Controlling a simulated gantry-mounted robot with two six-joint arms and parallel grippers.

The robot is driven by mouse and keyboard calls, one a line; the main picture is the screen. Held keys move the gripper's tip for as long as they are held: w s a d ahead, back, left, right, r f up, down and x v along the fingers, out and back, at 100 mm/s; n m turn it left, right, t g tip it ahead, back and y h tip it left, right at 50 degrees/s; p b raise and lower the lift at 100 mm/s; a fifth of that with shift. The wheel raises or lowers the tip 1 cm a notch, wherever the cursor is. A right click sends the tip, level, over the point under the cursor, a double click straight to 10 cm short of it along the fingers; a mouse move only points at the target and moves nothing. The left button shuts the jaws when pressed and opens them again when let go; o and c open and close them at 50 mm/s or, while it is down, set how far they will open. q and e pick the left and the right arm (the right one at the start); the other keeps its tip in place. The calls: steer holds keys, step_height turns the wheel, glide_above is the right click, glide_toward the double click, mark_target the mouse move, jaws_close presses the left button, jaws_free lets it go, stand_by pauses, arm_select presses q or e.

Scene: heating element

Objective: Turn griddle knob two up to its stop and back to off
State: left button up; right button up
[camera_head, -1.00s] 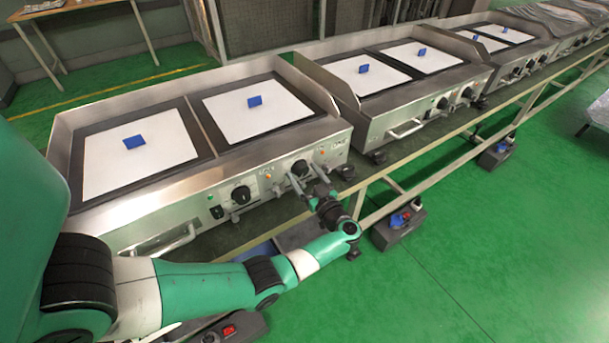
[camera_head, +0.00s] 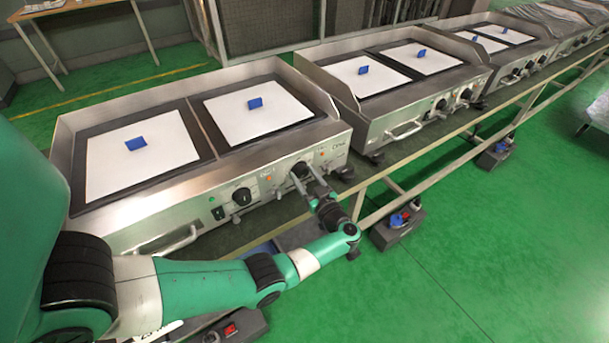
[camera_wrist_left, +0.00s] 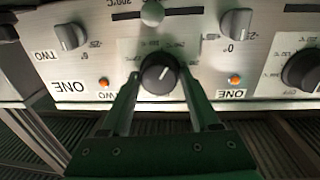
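The near griddle's front panel (camera_head: 255,187) carries two black knobs. The right one (camera_head: 299,169), with my left gripper (camera_head: 305,181) reaching up to it, is the dark round knob (camera_wrist_left: 160,73) in the middle of the left wrist view. Its pale pointer mark tilts up and right there. My left gripper's fingers (camera_wrist_left: 161,76) stand on either side of this knob, apart, with a narrow gap seeming to show, so they look open around it. The left black knob (camera_head: 242,196) is untouched; another dark knob (camera_wrist_left: 302,72) shows at the wrist view's right edge. My right gripper is out of view.
In the wrist view, metal knobs (camera_wrist_left: 69,35) and (camera_wrist_left: 236,23) and orange lamps (camera_wrist_left: 234,80) flank the fingers; labels read upside down. A bar handle (camera_head: 165,243) projects from the griddle's left front. A second griddle (camera_head: 395,75) stands right. Green floor (camera_head: 480,260) is open.

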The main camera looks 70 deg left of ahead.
arm_select(q)
steer(key=o, duration=0.3)
steer(key=shift+w+d, duration=0.1)
steer(key=shift+d, duration=0.3)
steer(key=d, duration=0.3)
steer(key=w+d+p, duration=0.1)
steer(key=d, duration=0.3)
steer(key=w+d, duration=0.1)
steer(key=d, duration=0.2)
steer(key=shift+d+p, duration=0.3)
steer(key=shift+d, duration=0.05)
